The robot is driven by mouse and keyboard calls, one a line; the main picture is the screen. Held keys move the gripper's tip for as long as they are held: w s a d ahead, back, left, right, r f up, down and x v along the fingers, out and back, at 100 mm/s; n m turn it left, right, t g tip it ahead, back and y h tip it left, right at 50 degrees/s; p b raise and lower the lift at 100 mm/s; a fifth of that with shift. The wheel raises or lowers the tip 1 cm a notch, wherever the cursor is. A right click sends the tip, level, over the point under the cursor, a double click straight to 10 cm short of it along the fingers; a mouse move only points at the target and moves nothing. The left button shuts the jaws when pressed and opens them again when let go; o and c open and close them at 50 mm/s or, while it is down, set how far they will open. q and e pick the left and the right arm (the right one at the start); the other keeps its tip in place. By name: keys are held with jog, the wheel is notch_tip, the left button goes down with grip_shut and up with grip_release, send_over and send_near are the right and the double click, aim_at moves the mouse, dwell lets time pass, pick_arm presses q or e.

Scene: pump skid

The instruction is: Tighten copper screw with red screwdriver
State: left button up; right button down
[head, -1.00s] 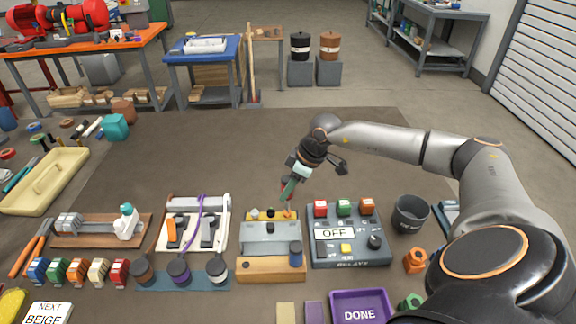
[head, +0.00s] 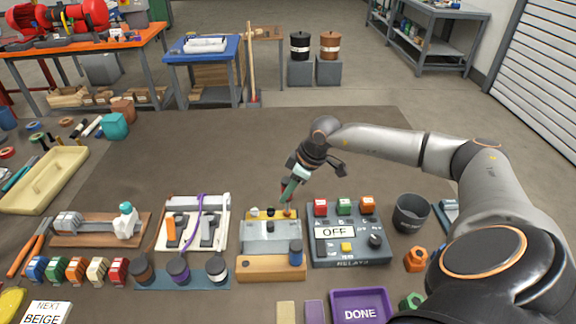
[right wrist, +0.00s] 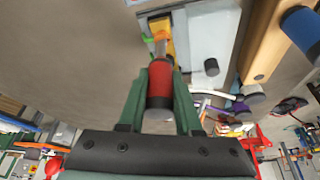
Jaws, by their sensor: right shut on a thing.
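My right gripper (head: 288,194) reaches down over the back of a grey device with a yellow strip (head: 257,214). In the right wrist view its green fingers are shut on the red screwdriver (right wrist: 161,78), around its red and dark handle. The metal shaft points away from the gripper, toward the yellow strip (right wrist: 167,46). A small orange spot and a green spot show beside the shaft's end. I cannot make out the copper screw clearly, nor whether the tip touches it. My left gripper is not in view.
A control box (head: 336,256) reading OFF stands just right of the device. A board with grey and orange parts (head: 187,246) is on the left. A dark cup (head: 410,214) and a purple DONE tray (head: 334,297) are nearby. The table behind is clear.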

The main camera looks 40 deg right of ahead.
aim_at(285, 180)
jog(key=shift+r, duration=0.15)
jog(key=shift+r+p, duration=1.1)
jog(key=shift+r, duration=1.25)
